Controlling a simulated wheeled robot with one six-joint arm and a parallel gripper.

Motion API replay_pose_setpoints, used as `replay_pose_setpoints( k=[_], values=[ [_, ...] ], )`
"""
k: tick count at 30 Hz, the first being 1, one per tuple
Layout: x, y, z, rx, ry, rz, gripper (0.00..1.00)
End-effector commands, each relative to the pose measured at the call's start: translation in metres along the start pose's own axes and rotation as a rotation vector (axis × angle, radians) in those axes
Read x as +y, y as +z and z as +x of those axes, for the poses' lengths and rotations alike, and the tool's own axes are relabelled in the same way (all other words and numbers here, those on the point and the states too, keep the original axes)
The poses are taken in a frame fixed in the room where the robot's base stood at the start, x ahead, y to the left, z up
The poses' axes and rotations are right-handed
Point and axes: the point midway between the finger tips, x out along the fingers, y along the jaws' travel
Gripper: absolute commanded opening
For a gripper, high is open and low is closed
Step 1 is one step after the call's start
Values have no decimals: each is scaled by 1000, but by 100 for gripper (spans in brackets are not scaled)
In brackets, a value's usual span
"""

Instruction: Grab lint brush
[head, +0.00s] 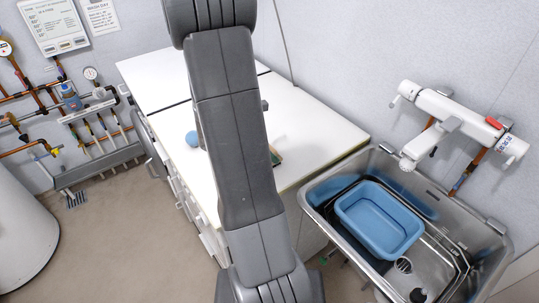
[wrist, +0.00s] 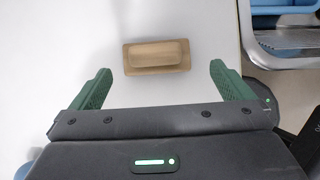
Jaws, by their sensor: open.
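The lint brush (wrist: 157,55) appears as a tan wooden block with a raised top on a wider base. It lies on the white countertop in the wrist view, its long side running across the picture. My gripper (wrist: 160,68) is open, its two green fingers apart to the left and right of the brush. The brush shows between and slightly beyond the fingertips, and nothing is held. Whether the fingers are down at brush height I cannot tell. In the head view my arm hides the brush and most of the gripper.
The white countertop (head: 320,125) is mostly bare. A blue ball (head: 192,138) sits near its front edge. Right of it is a metal sink (head: 455,222) with a blue basin (head: 380,220) inside, under a white wall tap (head: 440,112). The sink edge also shows in the wrist view (wrist: 290,40).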

Motion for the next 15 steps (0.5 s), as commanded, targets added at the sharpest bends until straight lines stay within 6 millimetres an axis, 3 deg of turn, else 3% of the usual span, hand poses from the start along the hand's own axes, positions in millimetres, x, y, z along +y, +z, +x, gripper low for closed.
replay_pose_setpoints(
  k=[10, 15],
  values=[
    [1, 6, 42, 0, -5, 1, 100],
    [2, 6, 52, 0, -1, 0, 100]
  ],
)
